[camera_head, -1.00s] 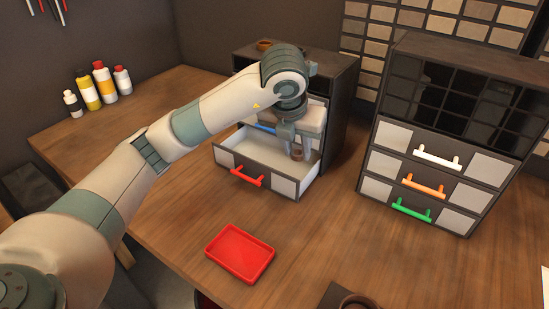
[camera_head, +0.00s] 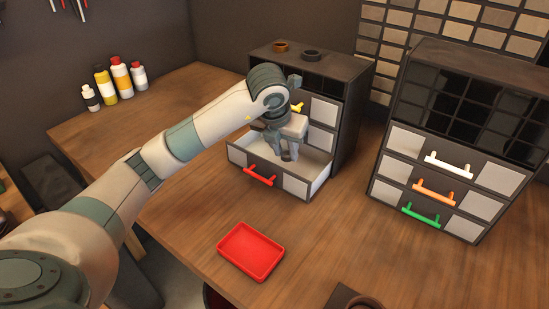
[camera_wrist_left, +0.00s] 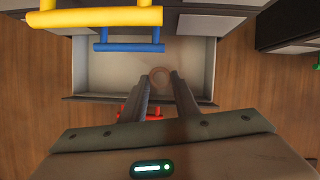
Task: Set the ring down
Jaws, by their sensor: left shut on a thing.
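My left gripper (camera_head: 288,157) reaches down into the open drawer (camera_head: 318,178) with the red handle (camera_head: 259,175). In the left wrist view the fingers (camera_wrist_left: 160,88) are shut on a brownish ring (camera_wrist_left: 160,76) at their tips, over the pale drawer floor (camera_wrist_left: 108,72). In the head view I cannot make out the held ring. Whether it touches the drawer floor I cannot tell. My right gripper is not in view.
A brown ring (camera_head: 280,46) and a dark ring (camera_head: 311,54) lie on the cabinet top. Yellow (camera_wrist_left: 95,17) and blue (camera_wrist_left: 129,46) handles are close above the drawer. A red tray (camera_head: 250,251) lies in front; a second cabinet (camera_head: 445,150) stands right.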

